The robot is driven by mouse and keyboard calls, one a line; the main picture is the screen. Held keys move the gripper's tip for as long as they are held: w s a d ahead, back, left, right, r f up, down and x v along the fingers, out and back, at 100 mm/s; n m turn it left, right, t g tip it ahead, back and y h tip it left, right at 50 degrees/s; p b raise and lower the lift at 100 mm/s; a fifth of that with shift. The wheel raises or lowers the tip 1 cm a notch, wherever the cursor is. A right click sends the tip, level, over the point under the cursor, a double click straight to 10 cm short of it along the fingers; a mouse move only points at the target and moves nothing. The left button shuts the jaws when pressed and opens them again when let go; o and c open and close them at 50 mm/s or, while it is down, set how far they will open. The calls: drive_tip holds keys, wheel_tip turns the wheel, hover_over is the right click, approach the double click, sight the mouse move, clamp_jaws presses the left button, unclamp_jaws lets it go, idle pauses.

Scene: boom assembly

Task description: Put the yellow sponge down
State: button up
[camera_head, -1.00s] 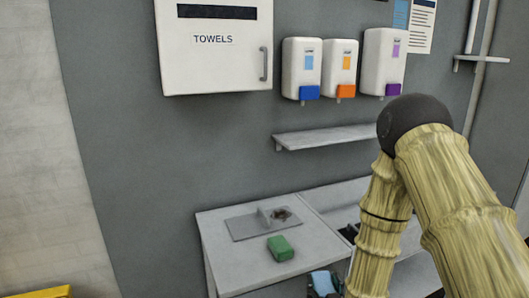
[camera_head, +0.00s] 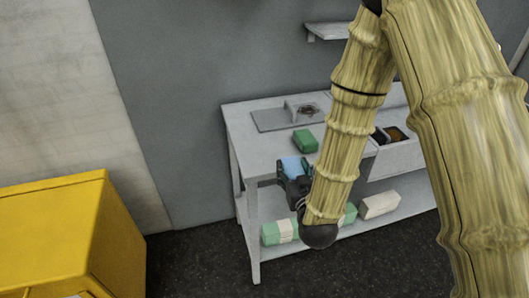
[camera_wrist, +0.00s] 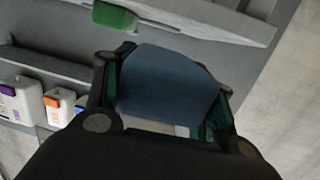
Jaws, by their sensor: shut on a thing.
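My gripper (camera_head: 294,176) is shut on a blue block-like thing (camera_head: 291,163), in front of the near edge of the white table (camera_head: 262,160). In the wrist view the blue thing (camera_wrist: 165,85) sits between the two dark fingers, and its far end points toward the table. No yellow sponge shows in either view. A green sponge-like block (camera_head: 306,141) lies on the tabletop just beyond my gripper; it also shows in the wrist view (camera_wrist: 115,17).
A flat plate (camera_head: 268,121) with a small upright part lies at the back of the tabletop. Dark bins (camera_head: 395,134) are set at the right. Wrapped packs (camera_head: 380,205) lie on the lower shelf. A yellow cabinet (camera_head: 55,235) stands at left. The front left tabletop is clear.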

drive_tip(key=a+r+n+y+b, duration=0.1)
drive_tip(key=a+y, duration=0.1)
drive_tip(key=a, duration=0.4)
drive_tip(key=p, duration=0.4)
hover_over(271, 152)
drive_tip(key=shift+f, duration=0.45)
drive_tip(key=shift+w+f+p, duration=0.1)
drive_tip(key=shift+f+p, duration=0.2)
drive_tip(key=shift+f, duration=0.05)
drive_tip(key=shift+f+p, duration=0.5)
drive_tip(key=shift+f, duration=1)
drive_tip(key=shift+f, duration=0.15)
drive_tip(key=o, duration=0.9)
drive_tip(key=shift+r, duration=0.2)
